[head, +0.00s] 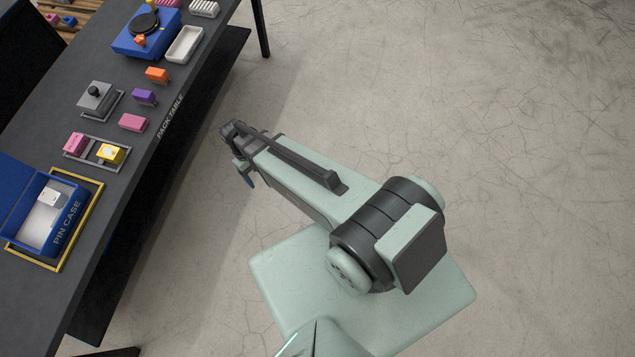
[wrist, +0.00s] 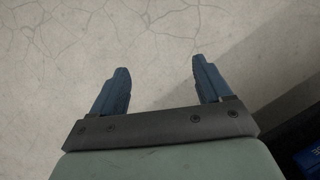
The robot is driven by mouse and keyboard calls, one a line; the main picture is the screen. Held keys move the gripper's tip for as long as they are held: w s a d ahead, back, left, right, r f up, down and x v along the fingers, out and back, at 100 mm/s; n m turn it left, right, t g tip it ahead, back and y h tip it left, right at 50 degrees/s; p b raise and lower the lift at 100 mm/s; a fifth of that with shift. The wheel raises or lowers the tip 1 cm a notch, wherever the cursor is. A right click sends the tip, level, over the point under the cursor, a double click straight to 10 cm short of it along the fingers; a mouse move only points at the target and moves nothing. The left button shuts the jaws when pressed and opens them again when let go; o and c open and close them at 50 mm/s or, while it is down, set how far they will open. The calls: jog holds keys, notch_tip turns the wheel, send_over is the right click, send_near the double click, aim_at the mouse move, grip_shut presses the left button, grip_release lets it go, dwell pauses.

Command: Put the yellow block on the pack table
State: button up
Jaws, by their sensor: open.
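The yellow block (head: 110,154) sits in the right part of a small grey two-place rack, beside a pink block (head: 75,143) in the left part. The rack stands on the dark pack table (head: 120,190), which bears the label "PACK TABLE" along its edge. My gripper (head: 245,172) is off the table's right side, above the floor and apart from the yellow block. In the wrist view my gripper (wrist: 161,85) shows two blue fingers spread wide with only floor between them. The yellow block is out of the wrist view.
A blue pin case (head: 17,225) with its lid open lies in a yellow frame at the table's near end. Loose pink (head: 132,122), purple (head: 144,96) and orange (head: 157,75) blocks stand along the right edge. A grey knobbed block (head: 95,96) and white tray (head: 185,44) stand farther back.

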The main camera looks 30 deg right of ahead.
jog(key=s+d+f+m+g, duration=0.1)
jog(key=s+d, duration=0.2)
jog(key=s, duration=0.5)
jog(key=s+d+f+m+g, duration=0.1)
jog(key=s+d, duration=0.3)
jog(key=s, duration=0.3)
jog(key=s+d+f+m+y, duration=0.1)
jog(key=s+d, duration=0.3)
jog(key=s, duration=0.4)
jog(key=shift+s+f+g, duration=0.35)
jog(key=shift+g, duration=0.05)
